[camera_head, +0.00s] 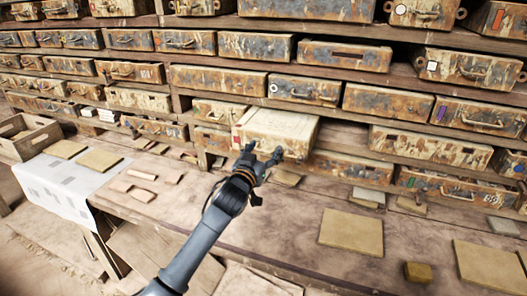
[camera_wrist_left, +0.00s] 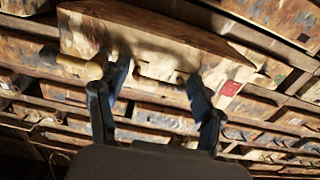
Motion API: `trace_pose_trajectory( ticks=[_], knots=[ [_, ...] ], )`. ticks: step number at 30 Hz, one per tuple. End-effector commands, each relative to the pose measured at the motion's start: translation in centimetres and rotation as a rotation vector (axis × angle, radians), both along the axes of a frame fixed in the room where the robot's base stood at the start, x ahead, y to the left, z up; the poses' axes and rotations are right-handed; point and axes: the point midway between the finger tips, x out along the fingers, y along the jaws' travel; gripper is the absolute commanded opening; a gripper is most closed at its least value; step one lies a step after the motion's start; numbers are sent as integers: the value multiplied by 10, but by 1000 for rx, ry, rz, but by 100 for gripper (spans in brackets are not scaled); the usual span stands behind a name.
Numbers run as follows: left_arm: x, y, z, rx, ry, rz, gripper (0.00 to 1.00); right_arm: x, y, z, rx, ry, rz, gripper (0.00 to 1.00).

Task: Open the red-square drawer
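A worn, cream-topped drawer (camera_head: 278,127) juts out of the shelf in the middle of the head view. In the left wrist view, its rusty front (camera_wrist_left: 150,50) is close, with a red square (camera_wrist_left: 230,88) near its right end. My left gripper (camera_head: 262,155) is at this front. In the left wrist view, the two dark fingers of the left gripper (camera_wrist_left: 158,72) stand wide apart, with a pale band of the front between them. I cannot tell whether the fingertips touch it. My right gripper is not in view.
Rows of rusty drawers fill the shelves; one drawer (camera_head: 345,54) at the upper right also protrudes. Flat tan tiles (camera_head: 351,231) and small pieces lie on the wooden bench (camera_head: 290,220). A wooden crate (camera_head: 28,136) and a white sheet (camera_head: 55,186) are at the left.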

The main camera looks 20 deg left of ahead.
Motion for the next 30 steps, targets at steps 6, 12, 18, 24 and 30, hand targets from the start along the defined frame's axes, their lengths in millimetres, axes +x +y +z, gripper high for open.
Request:
trace_pose_trajectory(
  ticks=[6, 12, 18, 24, 30],
  knots=[
    [0, 0, -1, 1, 3, 0, 70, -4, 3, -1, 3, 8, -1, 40],
    [-3, 0, -2, 1, 4, 0, 70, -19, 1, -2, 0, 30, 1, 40],
    [-27, 1, -3, 1, 3, -1, 70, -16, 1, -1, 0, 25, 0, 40],
    [-68, 2, -3, -1, 5, -1, 70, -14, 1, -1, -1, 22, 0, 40],
    [-103, 3, -3, 0, 5, -1, 70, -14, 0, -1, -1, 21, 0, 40]
  ],
)
